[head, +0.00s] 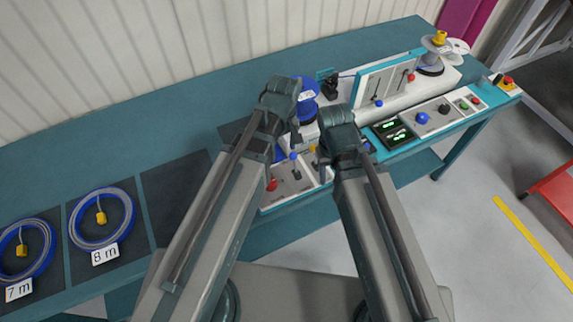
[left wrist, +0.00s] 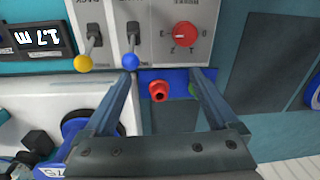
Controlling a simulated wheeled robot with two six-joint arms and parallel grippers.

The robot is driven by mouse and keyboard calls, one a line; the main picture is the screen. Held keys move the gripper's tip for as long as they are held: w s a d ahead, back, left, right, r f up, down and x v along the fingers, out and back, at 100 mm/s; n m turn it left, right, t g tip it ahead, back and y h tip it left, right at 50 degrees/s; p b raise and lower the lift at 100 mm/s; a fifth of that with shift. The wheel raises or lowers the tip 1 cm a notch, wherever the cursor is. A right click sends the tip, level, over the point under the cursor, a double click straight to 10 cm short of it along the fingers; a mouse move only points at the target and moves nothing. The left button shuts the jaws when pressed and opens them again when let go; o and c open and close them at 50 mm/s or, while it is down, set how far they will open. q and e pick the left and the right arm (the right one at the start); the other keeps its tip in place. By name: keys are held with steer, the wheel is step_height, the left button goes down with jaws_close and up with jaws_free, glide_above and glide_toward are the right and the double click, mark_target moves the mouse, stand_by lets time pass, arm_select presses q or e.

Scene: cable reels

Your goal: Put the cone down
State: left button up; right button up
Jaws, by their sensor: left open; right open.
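No object is plainly a loose cone. A small red cone-like piece (left wrist: 157,91) with a dark hole shows between my left fingers in the left wrist view, in front of a blue panel; I cannot tell whether it is fixed there. A yellow conical piece (head: 439,38) sits on top of the white reel at the far right end. My left gripper (head: 294,132) is over the near control panel; its two fingers are apart, with nothing gripped, in the left wrist view (left wrist: 166,75). My right gripper (head: 338,150) is beside it, right of the levers, open, its fingertips mostly hidden.
A blue reel (head: 308,112) stands behind my grippers. The control panel (head: 292,190) has levers and a red knob. A machine with displays (head: 392,131) and buttons runs to the right. Cable coils (head: 103,246) lie on dark mats at left; one mat (head: 178,195) is empty.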

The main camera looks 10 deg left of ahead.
arm_select(q)
steer(key=s+d+m, duration=0.3)
steer(key=s+m, duration=0.4)
steer(key=m, duration=0.4)
steer(key=shift+s+d+m+y, duration=0.15)
steer(key=shift+s+m+y, duration=0.05)
steer(key=shift+m+y, duration=0.1)
